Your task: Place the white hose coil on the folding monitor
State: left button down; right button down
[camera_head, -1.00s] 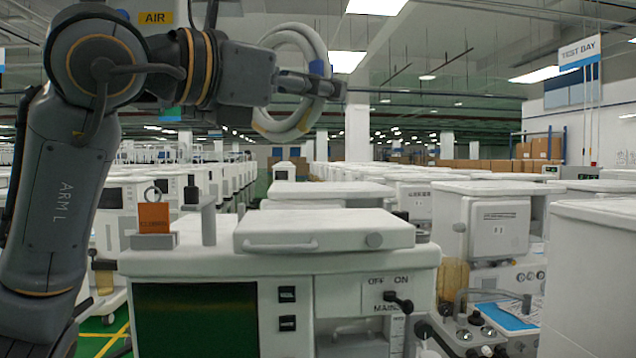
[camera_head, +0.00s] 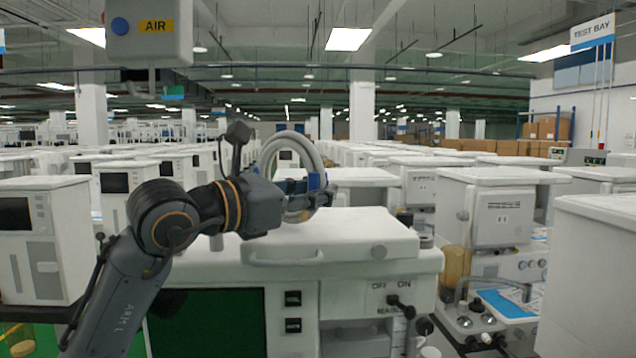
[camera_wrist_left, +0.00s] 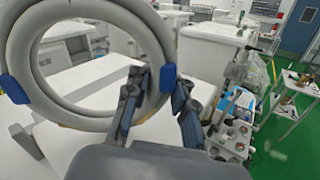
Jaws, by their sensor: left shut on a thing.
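The white hose coil (camera_head: 274,150) is a ring of several turns with blue bands, and it stands roughly upright. My left gripper (camera_head: 322,190) is shut on the coil's right side, by a blue band. The left wrist view shows the coil (camera_wrist_left: 158,45) between the fingers of the gripper (camera_wrist_left: 160,104). A flat white panel with a front handle, which I take to be the folding monitor (camera_head: 335,240), lies folded on the near cart. The coil is over the panel's back left part; whether they touch is unclear. My right gripper is out of view.
The near cart has a dark green screen (camera_head: 215,318) and switches on its front. A grey AIR box (camera_head: 150,35) hangs at upper left. Other white carts (camera_head: 500,205) stand close on the right and behind. The panel's right part is bare.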

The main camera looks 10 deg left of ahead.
pick_arm(q)
jog(key=shift+f, duration=0.2)
jog(key=c, duration=1.1)
grip_release()
jog(key=shift+c, duration=0.2)
jog(key=shift+r, duration=0.2)
jog(key=b+v, duration=0.4)
jog(key=v, duration=0.7)
jog(key=shift+s+f+b, duration=0.1)
jog(key=shift+f+b, duration=0.05)
jog(key=shift+b, duration=0.25)
jog(key=shift+s+a, duration=0.25)
jog(key=shift+s, duration=0.1)
